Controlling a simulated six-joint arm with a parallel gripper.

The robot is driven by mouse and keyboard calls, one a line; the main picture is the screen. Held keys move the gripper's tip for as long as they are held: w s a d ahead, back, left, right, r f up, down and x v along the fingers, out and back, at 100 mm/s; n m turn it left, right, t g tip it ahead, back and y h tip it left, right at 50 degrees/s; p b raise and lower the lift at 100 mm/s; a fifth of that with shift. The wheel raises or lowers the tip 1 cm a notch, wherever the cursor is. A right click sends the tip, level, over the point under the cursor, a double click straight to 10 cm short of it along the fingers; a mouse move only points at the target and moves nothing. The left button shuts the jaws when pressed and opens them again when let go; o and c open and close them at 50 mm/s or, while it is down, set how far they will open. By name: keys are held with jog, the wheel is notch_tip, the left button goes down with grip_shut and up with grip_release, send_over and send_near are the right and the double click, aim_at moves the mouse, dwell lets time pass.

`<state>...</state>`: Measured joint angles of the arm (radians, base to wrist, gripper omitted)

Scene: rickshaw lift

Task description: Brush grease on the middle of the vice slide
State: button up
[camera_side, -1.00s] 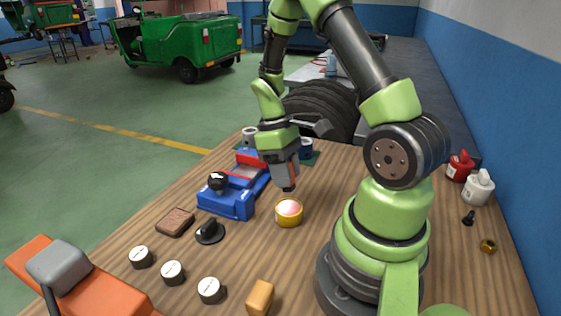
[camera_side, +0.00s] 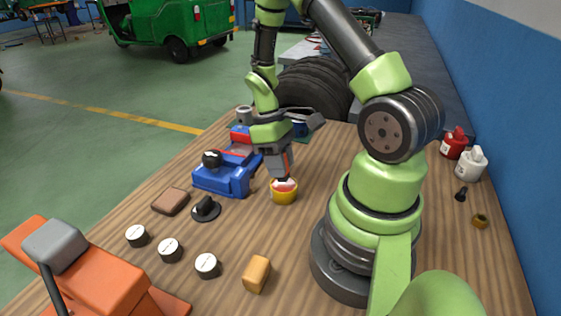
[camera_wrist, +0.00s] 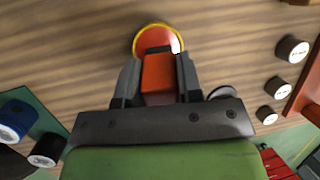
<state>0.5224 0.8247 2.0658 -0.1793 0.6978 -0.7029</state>
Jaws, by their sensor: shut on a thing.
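My gripper (camera_side: 279,160) is shut on a brush (camera_wrist: 157,74) with an orange-red handle, held between both fingers in the wrist view (camera_wrist: 158,82). The brush points down at a yellow-rimmed pot (camera_side: 284,194) of pinkish grease. The dark brush end overlaps the pot's opening (camera_wrist: 138,38); I cannot tell how deep it reaches. The blue vice (camera_side: 222,180) stands left of the pot in the side view, with a black knob at its near end.
A brown block (camera_side: 171,201), a black knob on a disc (camera_side: 206,208), several white-topped round pieces (camera_side: 169,250) and a tan block (camera_side: 257,274) lie nearer the front. An orange tool (camera_side: 95,270) is at front left. Red (camera_side: 454,143) and white (camera_side: 471,163) bottles stand right.

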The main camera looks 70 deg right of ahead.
jog(key=shift+f, duration=0.5)
dwell(0.6)
jog(key=shift+r, duration=0.15)
dwell(0.3)
jog(key=shift+r, duration=3.4)
